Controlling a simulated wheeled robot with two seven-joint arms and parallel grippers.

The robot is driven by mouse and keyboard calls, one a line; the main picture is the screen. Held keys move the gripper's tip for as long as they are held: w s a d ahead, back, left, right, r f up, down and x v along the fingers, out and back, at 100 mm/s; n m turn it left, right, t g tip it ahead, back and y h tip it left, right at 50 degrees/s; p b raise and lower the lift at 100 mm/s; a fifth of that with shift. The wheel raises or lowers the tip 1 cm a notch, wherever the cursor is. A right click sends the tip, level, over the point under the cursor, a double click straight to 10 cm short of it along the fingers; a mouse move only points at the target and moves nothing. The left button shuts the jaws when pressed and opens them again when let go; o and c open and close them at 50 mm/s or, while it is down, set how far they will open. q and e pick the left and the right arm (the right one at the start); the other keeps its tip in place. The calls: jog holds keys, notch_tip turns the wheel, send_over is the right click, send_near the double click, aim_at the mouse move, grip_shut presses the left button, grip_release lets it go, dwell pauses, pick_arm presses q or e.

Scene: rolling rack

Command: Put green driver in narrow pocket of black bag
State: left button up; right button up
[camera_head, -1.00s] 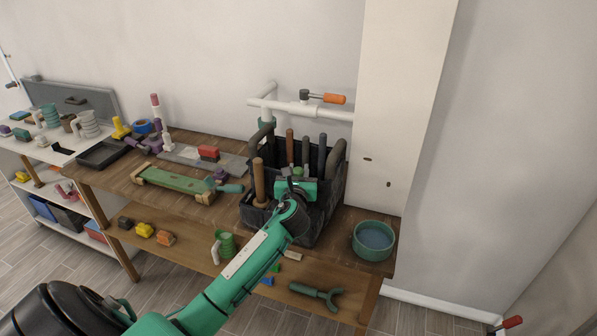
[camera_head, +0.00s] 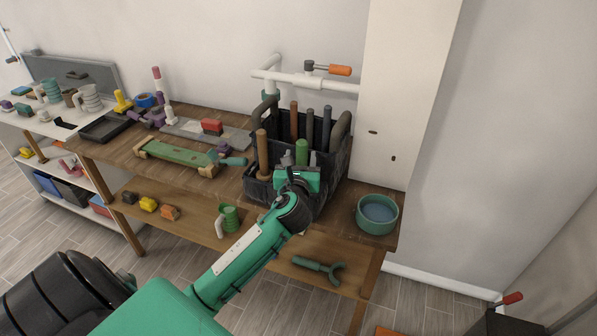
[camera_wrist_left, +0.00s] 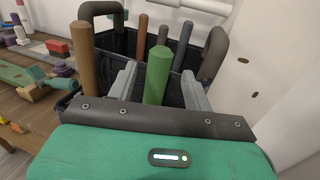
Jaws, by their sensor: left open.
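The black bag (camera_head: 257,187) stands on the wooden rack's top shelf, with several tool handles upright in it. The green driver (camera_head: 302,152) stands upright at the bag, its green handle showing above my gripper. It also shows in the left wrist view (camera_wrist_left: 158,75). My left gripper (camera_head: 299,159) is at the bag's front. In the left wrist view its open fingers (camera_wrist_left: 160,85) stand either side of the green handle, with a gap visible on the right. The driver's lower end and the pocket around it are hidden behind my gripper. My right gripper is not in view.
A green bowl (camera_head: 376,214) sits right of the bag. A white pipe with an orange-handled valve (camera_head: 340,70) runs behind. A white post rises at right.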

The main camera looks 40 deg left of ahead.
pick_arm(q)
jog(key=shift+b+v, duration=0.35)
jog(key=shift+v, duration=2)
jog(key=d+f+n+g+h, duration=0.1)
jog(key=d+f+n+h, duration=0.3)
jog(key=f, duration=0.5)
jog(key=d+f+n+g+h, duration=0.1)
jog(key=d+f+n+h, duration=0.2)
jog(key=d+f+n, duration=0.45)
jog(key=s+f+n+g+h, duration=0.1)
jog(key=s+f+n+g, duration=0.35)
jog(key=f, duration=1.05)
jog(key=s+f+n+g, duration=0.1)
jog(key=s+f+n, duration=0.1)
jog(key=s+f, duration=0.95)
jog(key=s+f+n+g, duration=0.2)
jog(key=s+f, duration=0.5)
jog(key=f, duration=0.2)
jog(key=s+f+n+g, duration=0.25)
jog(key=s+f, duration=0.35)
jog(key=f, duration=0.4)
jog(key=s+f+n+g, duration=0.1)
jog(key=s+f, duration=0.3)
jog(key=s, duration=0.7)
jog(key=s+f+n+g, duration=0.1)
jog(key=s+f+n, duration=0.3)
jog(key=s, duration=0.6)
jog(key=shift+s+a+g+h, duration=0.35)
jog(key=shift+s+g+h, duration=0.05)
